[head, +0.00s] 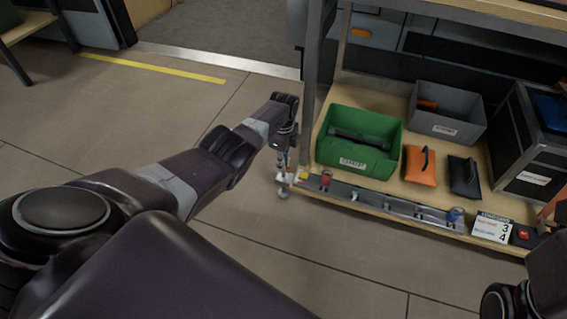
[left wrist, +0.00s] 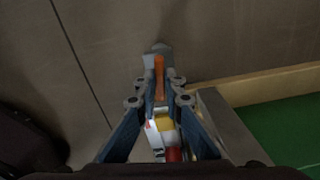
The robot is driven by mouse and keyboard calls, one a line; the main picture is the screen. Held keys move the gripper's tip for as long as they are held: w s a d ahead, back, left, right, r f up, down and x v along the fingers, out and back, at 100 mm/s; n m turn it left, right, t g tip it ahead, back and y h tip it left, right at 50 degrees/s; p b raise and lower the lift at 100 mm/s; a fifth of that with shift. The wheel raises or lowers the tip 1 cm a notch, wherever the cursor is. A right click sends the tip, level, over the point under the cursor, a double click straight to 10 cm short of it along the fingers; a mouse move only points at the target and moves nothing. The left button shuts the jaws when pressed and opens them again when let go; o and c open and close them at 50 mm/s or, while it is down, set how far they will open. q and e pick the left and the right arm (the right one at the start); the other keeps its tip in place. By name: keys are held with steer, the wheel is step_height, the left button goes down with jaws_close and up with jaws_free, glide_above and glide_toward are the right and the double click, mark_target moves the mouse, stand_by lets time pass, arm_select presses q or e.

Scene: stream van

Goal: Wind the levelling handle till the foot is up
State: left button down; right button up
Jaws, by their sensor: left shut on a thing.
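My left gripper (head: 285,166) reaches down at the near left corner of the low wooden shelf. In the left wrist view its two fingers (left wrist: 160,95) are closed on an orange part, which I take as the levelling handle (left wrist: 159,78). In the head view the handle is mostly hidden by the gripper. A grey metal foot (head: 283,193) shows just below, close to the floor; I cannot tell whether it touches. A grey end (left wrist: 160,48) also shows beyond the handle in the left wrist view. My right arm is at the lower right edge, its gripper out of sight.
A metal rail (head: 375,199) with small coloured parts runs along the shelf's front edge. A green bin (head: 391,166), a grey bin (head: 467,131), an orange pouch (head: 413,176) and a dark pouch (head: 460,182) stand behind it. A metal post rises beside my gripper. The floor in front is clear.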

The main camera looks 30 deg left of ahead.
arm_select(q)
steer(key=n, duration=0.3)
steer(key=shift+n, duration=0.4)
steer(key=n, duration=0.3)
steer(key=shift+n+p, duration=0.3)
steer(key=n, duration=0.3)
steer(key=shift+n, duration=0.3)
steer(key=n, duration=1.1)
steer(key=shift+n, duration=0.4)
steer(key=n, duration=0.3)
steer(key=shift+n, duration=2.2)
